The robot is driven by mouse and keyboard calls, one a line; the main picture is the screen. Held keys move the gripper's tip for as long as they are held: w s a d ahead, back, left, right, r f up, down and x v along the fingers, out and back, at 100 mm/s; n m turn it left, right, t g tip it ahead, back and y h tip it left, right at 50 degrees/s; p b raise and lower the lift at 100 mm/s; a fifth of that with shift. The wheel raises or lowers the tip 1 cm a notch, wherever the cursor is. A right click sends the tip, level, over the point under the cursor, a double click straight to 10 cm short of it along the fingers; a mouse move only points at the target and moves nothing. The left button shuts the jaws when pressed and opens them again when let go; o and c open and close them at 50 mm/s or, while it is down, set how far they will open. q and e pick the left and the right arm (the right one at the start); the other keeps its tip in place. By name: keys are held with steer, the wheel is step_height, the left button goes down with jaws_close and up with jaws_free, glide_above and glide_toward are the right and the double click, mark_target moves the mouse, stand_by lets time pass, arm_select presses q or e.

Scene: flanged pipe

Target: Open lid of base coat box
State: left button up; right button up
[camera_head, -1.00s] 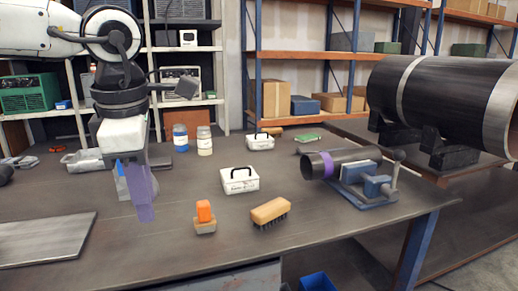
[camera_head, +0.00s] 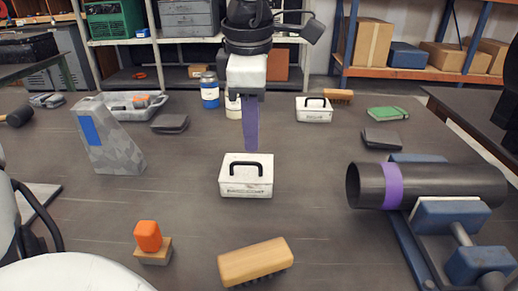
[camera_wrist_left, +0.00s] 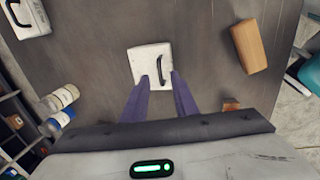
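A white box with a black handle (camera_head: 246,181) stands on the table in front of me with its lid closed; it also shows in the left wrist view (camera_wrist_left: 150,54). A second, similar white box (camera_head: 314,114) stands farther back to the right. The print on both is too small to read. My left gripper (camera_head: 251,146) points down above the near box, its purple fingers seen edge-on in the head view. In the left wrist view the fingers (camera_wrist_left: 160,82) are apart, on either side of the handle's near end in the picture, with nothing visibly held. My right gripper is not in view.
A wooden brush (camera_head: 255,262) and an orange-topped block (camera_head: 149,238) lie nearer me. Two jars (camera_head: 210,92) stand behind the gripper. A grey block (camera_head: 106,135) stands left. A dark pipe with a purple band (camera_head: 440,186) sits in a blue vise at right.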

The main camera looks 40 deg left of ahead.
arm_select(q)
glide_above(254, 177)
step_height(254, 177, down, 6)
steer(key=shift+f, duration=0.1)
jaws_close()
stand_by(1.5)
